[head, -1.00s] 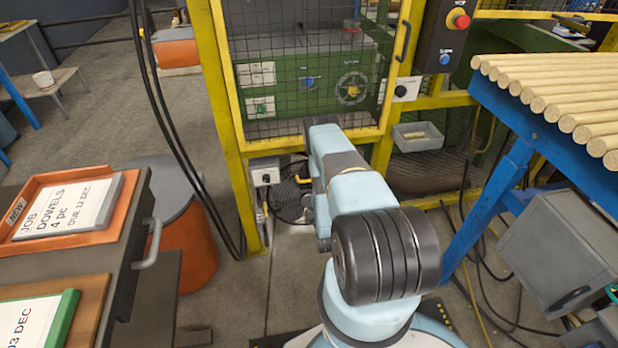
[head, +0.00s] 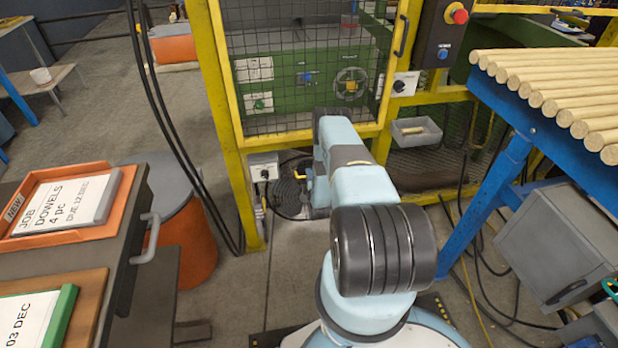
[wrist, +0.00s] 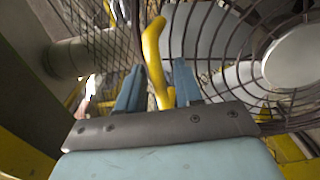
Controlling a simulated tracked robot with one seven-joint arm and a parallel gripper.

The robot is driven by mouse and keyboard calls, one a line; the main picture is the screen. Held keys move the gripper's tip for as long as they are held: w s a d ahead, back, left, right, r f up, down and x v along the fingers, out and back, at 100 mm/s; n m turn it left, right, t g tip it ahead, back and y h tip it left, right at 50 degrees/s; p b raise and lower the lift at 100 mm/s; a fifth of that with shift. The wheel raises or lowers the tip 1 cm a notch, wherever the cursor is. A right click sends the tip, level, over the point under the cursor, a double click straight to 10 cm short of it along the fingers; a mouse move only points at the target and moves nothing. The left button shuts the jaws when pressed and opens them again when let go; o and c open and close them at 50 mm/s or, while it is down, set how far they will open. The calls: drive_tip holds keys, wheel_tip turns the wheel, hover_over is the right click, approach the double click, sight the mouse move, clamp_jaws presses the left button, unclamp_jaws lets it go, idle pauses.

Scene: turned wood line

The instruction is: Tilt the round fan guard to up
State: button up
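The round fan guard (head: 287,196), a dark wire disc, sits low behind the yellow frame in the head view, partly hidden by my arm. In the wrist view the guard (wrist: 228,42) fills the upper right, its curved wires running around a pale grey hub (wrist: 297,56). A bent yellow handle (wrist: 152,44) stands in front of the wires. My gripper (wrist: 158,70) is open, with one blue finger on each side of the handle and gaps showing on both sides. In the head view my arm hides most of the gripper.
A grey switch box (head: 263,168) is on the yellow post (head: 228,130) left of the guard. Mesh panels stand above. A blue-legged rack of dowels (head: 560,95) is at the right, and an orange bin (head: 190,240) at the left. Black cables hang by the post.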

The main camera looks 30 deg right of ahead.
drive_tip(key=shift+w, duration=0.1)
drive_tip(key=shift+c, duration=0.2)
clamp_jaws()
idle(0.4)
